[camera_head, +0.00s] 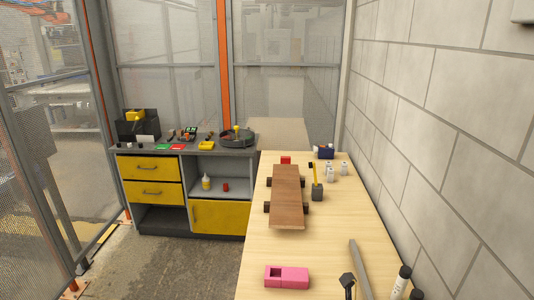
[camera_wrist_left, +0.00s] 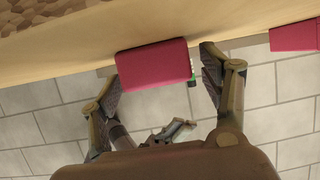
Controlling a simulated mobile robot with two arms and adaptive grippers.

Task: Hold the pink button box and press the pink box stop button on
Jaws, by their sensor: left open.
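In the head view a pink button box (camera_head: 290,277) lies on the near end of the light wooden table, with a dark recess in its left half. In the left wrist view a deep pink block (camera_wrist_left: 153,65) shows between the two fingers of my left gripper (camera_wrist_left: 160,68). The gripper is open, one finger on each side of the block. I cannot tell whether either finger touches it. A small green spot shows beside the block's right end. A second pink block (camera_wrist_left: 295,36) is cut off at the right edge. My left gripper does not show in the head view.
A block wall (camera_head: 440,130) bounds the right side. A cabinet with yellow drawers (camera_head: 150,168) stands at the back left.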

